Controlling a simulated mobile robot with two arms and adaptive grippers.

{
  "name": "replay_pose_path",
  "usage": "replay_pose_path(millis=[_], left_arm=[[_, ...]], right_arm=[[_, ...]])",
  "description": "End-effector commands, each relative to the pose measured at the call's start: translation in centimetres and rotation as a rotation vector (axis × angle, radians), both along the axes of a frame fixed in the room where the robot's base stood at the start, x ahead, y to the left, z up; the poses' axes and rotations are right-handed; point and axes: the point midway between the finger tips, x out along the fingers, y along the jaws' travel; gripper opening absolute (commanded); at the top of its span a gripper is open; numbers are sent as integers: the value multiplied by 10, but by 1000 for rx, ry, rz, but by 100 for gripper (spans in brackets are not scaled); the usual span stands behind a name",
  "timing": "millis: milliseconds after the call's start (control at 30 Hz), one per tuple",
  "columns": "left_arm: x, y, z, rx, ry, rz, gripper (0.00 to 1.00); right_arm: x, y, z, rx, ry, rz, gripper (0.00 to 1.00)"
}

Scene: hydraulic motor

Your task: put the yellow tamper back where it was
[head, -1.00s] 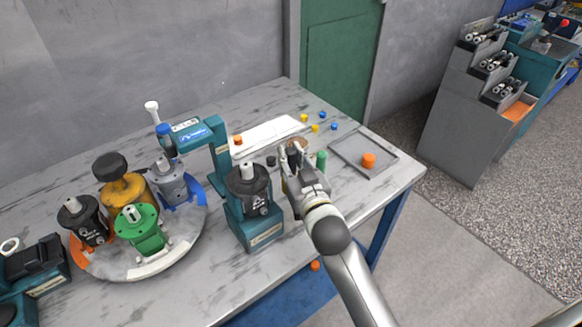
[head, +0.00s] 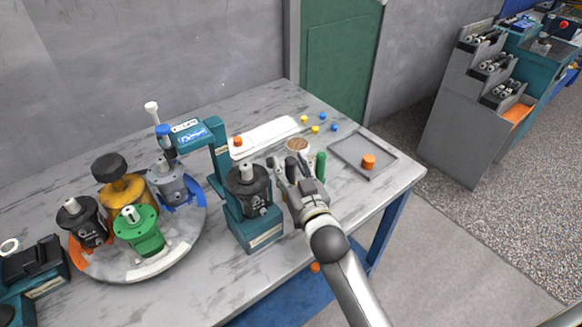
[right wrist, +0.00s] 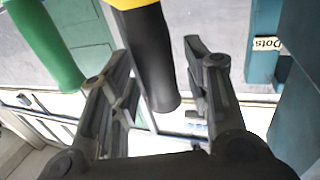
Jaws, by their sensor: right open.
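A black, rounded handle with a yellow part at its upper end, which looks like the yellow tamper (right wrist: 152,55), shows in the right wrist view. It lies between the two spread fingers of my right gripper (right wrist: 160,65), with a gap beside it. Its far end is cut off by the picture's top edge. In the head view my right gripper (head: 289,162) is open over the table, just in front of a round cup with brown contents (head: 297,144). I cannot make out the tamper there. My left gripper is not in view.
A green cylinder (head: 320,165) stands close right of my right gripper and also shows in the wrist view (right wrist: 45,45). A teal stand with a black motor (head: 248,185) is close on the left. A grey tray (head: 378,148) holds an orange piece (head: 369,161).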

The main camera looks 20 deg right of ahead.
Motion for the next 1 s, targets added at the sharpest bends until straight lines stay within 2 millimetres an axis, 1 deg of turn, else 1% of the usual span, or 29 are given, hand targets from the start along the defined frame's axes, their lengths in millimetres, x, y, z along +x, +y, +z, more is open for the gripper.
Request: replay_pose_path(millis=[133,233,367,500,700,833,1000], left_arm=[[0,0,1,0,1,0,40],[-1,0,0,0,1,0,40],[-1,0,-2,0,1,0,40],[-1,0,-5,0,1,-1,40],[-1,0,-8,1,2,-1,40],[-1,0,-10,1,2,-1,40],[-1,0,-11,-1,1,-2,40]], right_arm=[[-2,0,3,0,0,0,44],[-12,0,1,0,2,0,44],[-33,-1,0,1,2,0,44],[-60,-2,0,0,2,0,44],[-94,-3,0,1,1,0,44],[-108,-4,0,0,2,0,44],[-118,-4,1,0,0,0,44]])
